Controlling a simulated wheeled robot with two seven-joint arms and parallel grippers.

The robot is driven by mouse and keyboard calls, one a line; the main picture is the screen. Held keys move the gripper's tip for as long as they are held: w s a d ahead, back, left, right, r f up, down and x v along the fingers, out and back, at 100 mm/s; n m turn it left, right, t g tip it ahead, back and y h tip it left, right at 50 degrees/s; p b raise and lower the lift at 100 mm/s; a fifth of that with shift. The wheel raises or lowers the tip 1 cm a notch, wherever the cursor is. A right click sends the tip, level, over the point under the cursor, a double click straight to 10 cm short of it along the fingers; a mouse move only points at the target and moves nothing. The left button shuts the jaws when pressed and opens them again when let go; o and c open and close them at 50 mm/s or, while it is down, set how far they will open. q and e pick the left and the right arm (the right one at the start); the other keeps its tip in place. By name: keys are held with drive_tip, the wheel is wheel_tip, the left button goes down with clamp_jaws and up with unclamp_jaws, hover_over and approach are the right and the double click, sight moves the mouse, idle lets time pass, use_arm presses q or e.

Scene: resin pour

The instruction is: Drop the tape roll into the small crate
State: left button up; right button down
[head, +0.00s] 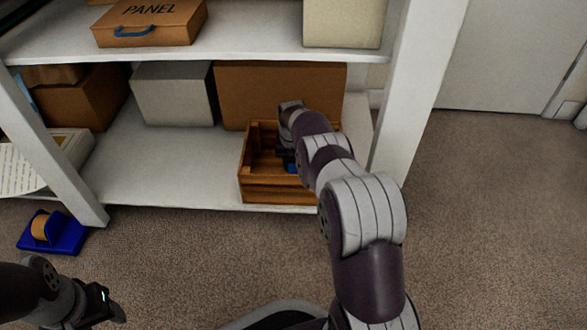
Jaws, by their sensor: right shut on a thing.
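The small wooden crate (279,190) stands at the front of the lower shelf, open at the top. My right arm reaches over it from the front right, and my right gripper (287,157) is down inside its opening. The gripper is shut on a small blue thing (291,167), largely hidden by the wrist and forearm; I cannot tell for sure that it is the tape roll. A blue dispenser (62,235) with an orange-brown roll (40,228) sits on the carpet at the left. My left gripper (108,308) is low at the left, its fingers unclear.
The upper shelf (240,45) overhangs, and a white post (405,110) rises just right of the crate. Papers (40,165) lie at the left. The shelf left of the crate is clear.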

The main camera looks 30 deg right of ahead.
drive_tip(key=shift+f, duration=0.4)
drive_tip(key=c, duration=0.8)
unclamp_jaws()
drive_tip(key=shift+r, duration=0.1)
drive_tip(key=r+p, duration=0.2)
drive_tip(key=r, duration=0.1)
drive_tip(key=r+p, duration=0.4)
drive_tip(key=r, duration=0.1)
drive_tip(key=shift+s+a+r, duration=0.3)
drive_tip(key=shift+s, duration=0.1)
drive_tip(key=shift+f, duration=0.1)
